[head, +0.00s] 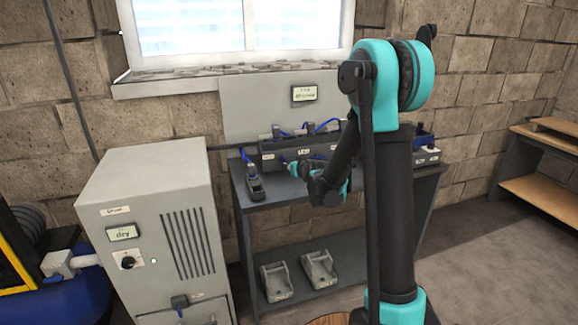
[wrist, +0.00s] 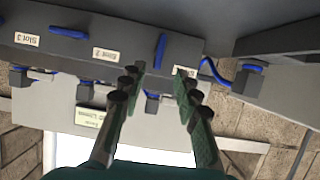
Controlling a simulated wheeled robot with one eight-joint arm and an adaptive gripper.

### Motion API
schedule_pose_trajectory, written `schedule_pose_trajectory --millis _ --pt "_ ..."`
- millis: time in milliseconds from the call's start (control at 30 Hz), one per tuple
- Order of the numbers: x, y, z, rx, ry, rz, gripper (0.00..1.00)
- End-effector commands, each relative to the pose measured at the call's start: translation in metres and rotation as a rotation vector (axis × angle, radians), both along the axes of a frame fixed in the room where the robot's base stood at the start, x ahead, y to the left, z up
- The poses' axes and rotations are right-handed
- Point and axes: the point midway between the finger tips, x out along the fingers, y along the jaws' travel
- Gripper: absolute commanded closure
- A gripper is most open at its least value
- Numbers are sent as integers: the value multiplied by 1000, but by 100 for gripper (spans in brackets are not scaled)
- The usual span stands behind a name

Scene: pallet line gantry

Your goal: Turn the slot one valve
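The grey slot block (head: 268,157) stands on the bench, partly behind my arm. In the wrist view, which looks upside down, the block (wrist: 120,40) shows labels reading Slot 3 (wrist: 27,39) and Slot 2 (wrist: 107,54). A third label (wrist: 180,72) is partly hidden by my finger and unreadable. One blue bar handle (wrist: 67,32) sits between Slot 3 and Slot 2. Another blue bar handle (wrist: 160,50) sits between Slot 2 and the third label. My gripper (wrist: 158,78) is open and empty, its fingertips near this second handle. My gripper (head: 294,167) is before the block.
The dark bench (head: 275,187) carries a small handheld device (head: 255,184) at its left. Two grey cradles stand on its lower shelf. A grey dryer cabinet (head: 150,215) stands left of it. Blue cables (wrist: 213,72) run by the block. Floor at right is clear.

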Motion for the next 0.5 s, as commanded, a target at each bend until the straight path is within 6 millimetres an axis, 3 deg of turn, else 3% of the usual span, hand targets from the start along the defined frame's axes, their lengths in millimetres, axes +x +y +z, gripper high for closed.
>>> schedule_pose_trajectory --millis 200,500 --pt "-13 -4 6 0 0 0 68" --pt "-15 -5 6 1 0 0 68"
